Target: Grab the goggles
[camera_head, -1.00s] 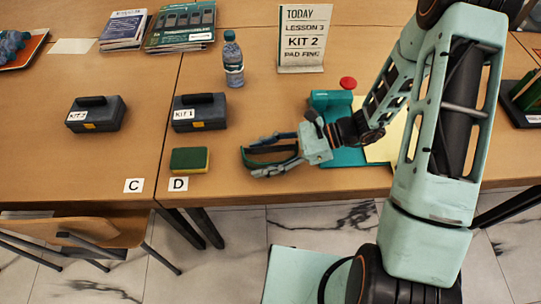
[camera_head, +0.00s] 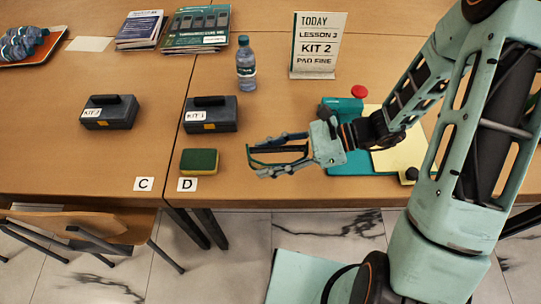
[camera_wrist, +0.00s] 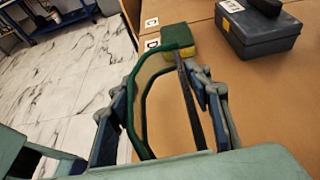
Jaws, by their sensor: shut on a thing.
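The goggles (camera_head: 280,149) have a dark green rim, a see-through lens and a dark strap. My gripper (camera_head: 262,156) is shut on them, with one finger along each side. In the wrist view the goggles (camera_wrist: 139,112) stand between the two fingers of my gripper (camera_wrist: 160,105), their far end overlapping the sponge in the picture. In the head view they are over the table's front part, right of the sponge. Whether they touch the tabletop I cannot tell. The fingers hide part of their sides.
A green-yellow sponge (camera_head: 199,161) lies by label D (camera_head: 187,184). The KIT 1 case (camera_head: 210,115), a bottle (camera_head: 246,64) and the lesson sign (camera_head: 318,46) stand behind. A teal fixture with a red button (camera_head: 359,91) is beside my wrist. The table (camera_head: 290,110) is bare behind the gripper.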

